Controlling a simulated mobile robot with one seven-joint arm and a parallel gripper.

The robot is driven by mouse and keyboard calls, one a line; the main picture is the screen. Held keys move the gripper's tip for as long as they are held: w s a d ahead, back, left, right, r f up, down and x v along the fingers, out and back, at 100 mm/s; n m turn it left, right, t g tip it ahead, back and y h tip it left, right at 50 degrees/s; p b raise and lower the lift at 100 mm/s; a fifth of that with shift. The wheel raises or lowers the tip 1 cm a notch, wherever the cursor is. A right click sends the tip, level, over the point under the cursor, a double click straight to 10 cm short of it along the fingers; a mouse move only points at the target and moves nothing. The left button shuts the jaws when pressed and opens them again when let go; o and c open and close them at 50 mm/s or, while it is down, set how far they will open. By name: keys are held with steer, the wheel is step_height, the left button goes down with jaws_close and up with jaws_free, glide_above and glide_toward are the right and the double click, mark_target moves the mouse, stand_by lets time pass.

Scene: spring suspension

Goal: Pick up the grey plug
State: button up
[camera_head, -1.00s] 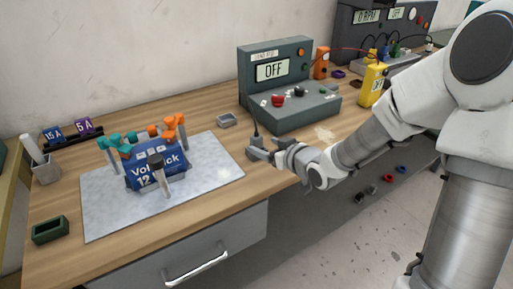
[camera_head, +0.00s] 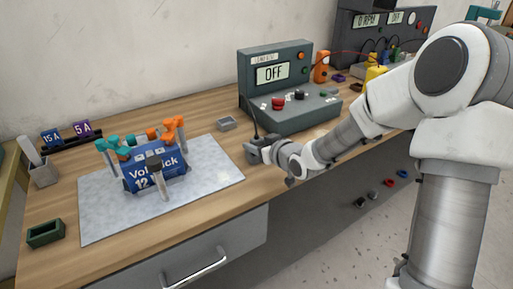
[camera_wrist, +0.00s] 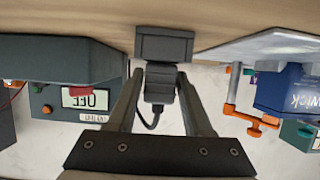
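The grey plug (camera_wrist: 160,84) is dark grey, with a thin black cable curling from it. In the wrist view it sits between the two fingers of my gripper (camera_wrist: 160,80), with a narrow gap seeming to show on each side. In the head view my gripper (camera_head: 262,151) is at the front edge of the bench, below the grey instrument, and mostly covers the plug. The cable (camera_head: 254,122) rises behind it. A dark grey block (camera_wrist: 165,45) lies just beyond the fingertips in the wrist view; how it joins the plug is unclear.
The grey instrument (camera_head: 274,72) reading OFF stands close behind my gripper. A blue battery (camera_head: 158,170) with orange and teal clamps stands on a pale mat (camera_head: 215,178) to the left.

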jaws_close()
